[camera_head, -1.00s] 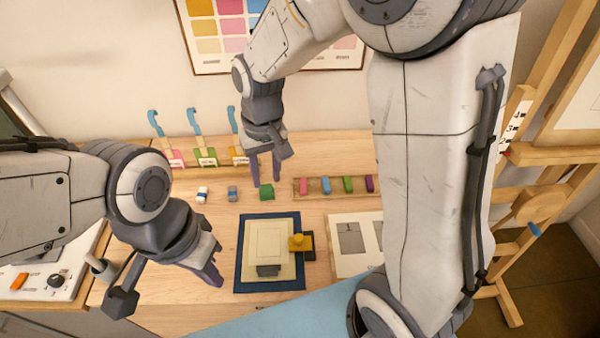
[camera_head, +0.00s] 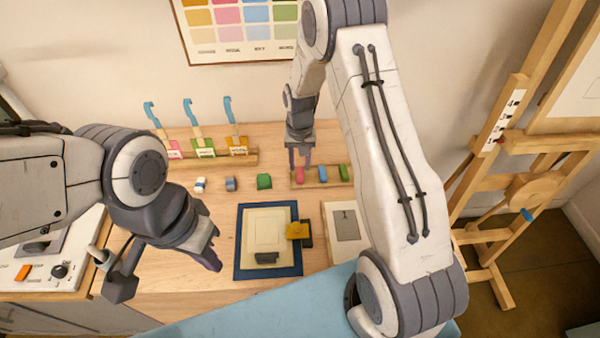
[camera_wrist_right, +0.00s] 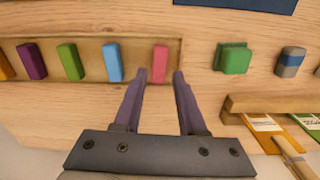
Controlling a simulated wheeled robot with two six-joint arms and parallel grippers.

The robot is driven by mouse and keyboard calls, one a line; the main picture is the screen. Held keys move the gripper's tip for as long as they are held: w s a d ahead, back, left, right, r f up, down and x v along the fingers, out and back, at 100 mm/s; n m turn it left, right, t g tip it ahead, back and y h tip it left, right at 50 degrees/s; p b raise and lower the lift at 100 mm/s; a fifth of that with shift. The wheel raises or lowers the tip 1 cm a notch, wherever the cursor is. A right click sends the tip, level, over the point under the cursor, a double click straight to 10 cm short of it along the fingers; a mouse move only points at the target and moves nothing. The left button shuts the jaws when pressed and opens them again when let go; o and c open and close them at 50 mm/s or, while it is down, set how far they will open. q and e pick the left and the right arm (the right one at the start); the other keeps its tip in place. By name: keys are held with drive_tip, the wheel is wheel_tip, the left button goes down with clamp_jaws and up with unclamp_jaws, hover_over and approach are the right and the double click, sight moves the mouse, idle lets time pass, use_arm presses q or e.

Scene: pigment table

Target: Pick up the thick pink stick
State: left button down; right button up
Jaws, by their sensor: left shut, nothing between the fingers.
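The thick pink stick (camera_head: 300,175) lies in a shallow wooden tray (camera_head: 334,181) at the left end of a row of coloured sticks. In the right wrist view the pink stick (camera_wrist_right: 160,62) shows between and just beyond the tips of my right gripper (camera_wrist_right: 161,74). The right gripper's fingers are apart, one on each side of the stick's line, and hold nothing. In the head view the right gripper (camera_head: 300,160) is just above or behind the stick; whether it touches cannot be told. My left gripper (camera_head: 214,257) is shut and empty, left of the blue-edged board.
Beside the pink stick lie a blue stick (camera_wrist_right: 113,62) and a green stick (camera_wrist_right: 70,62). A green block (camera_head: 264,181) stands left of the tray. The blue-edged board (camera_head: 240,266) lies in front. A wooden rack (camera_head: 250,158) with blue-handled tools stands behind.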

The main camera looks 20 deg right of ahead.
sight(300, 173)
drive_tip(key=shift+s+f+p, duration=0.2)
drive_tip(key=shift+f+p, duration=0.15)
drive_tip(key=shift+f, duration=0.85)
drive_tip(key=shift+w+f, duration=0.1)
drive_tip(key=shift+f, duration=0.35)
clamp_jaws()
drive_tip(key=shift+r, duration=0.1)
